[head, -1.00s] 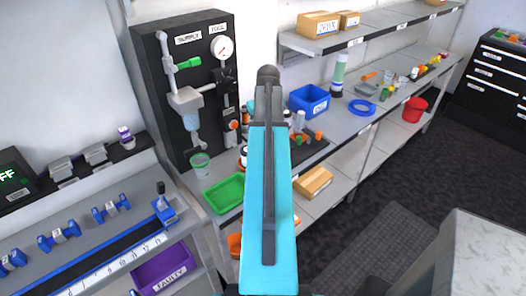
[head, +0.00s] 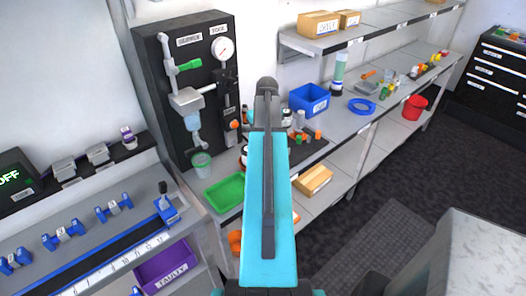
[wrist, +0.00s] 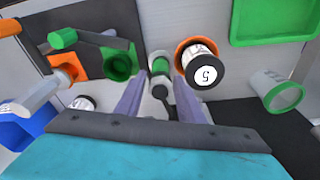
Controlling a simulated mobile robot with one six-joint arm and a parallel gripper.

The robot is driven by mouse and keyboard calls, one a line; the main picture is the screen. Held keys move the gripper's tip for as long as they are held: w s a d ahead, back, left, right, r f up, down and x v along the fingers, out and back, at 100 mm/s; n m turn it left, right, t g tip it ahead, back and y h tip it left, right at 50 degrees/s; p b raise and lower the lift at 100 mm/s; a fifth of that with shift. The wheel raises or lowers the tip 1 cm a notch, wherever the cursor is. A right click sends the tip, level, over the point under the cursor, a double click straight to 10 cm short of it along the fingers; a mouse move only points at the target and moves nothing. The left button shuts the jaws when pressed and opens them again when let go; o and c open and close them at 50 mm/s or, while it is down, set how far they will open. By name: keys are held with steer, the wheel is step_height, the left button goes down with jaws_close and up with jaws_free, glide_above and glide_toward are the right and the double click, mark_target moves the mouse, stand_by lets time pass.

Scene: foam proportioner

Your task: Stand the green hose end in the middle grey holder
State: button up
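In the wrist view my gripper (wrist: 160,98) shows two grey-purple fingers standing apart. Between and beyond them is a small upright piece with a green band (wrist: 160,67) and a dark rounded knob; I see gaps between it and the fingers. To its left a green open-ended piece (wrist: 118,64) stands over a dark mat (wrist: 105,20), with another green-capped piece (wrist: 63,39) near it. I cannot tell for sure which green piece is the hose end. No middle grey holder can be clearly made out. In the head view my arm hides the gripper.
A bottle marked 5 (wrist: 205,72) in an orange ring stands close right of the fingers. A green-rimmed cup (wrist: 278,92) and green tray (wrist: 275,18) lie further right.

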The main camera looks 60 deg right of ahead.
jaws_close()
steer(key=shift+r, duration=0.2)
stand_by(0.3)
steer(key=shift+r+b, duration=1)
steer(key=shift+r, duration=0.55)
steer(key=s+a+r+b, duration=0.1)
steer(key=s+a+b, duration=0.5)
steer(key=s+a, duration=0.3)
steer(key=shift+s+a+r, duration=0.15)
steer(key=shift+a+r, duration=0.05)
steer(key=shift+a, duration=1.8)
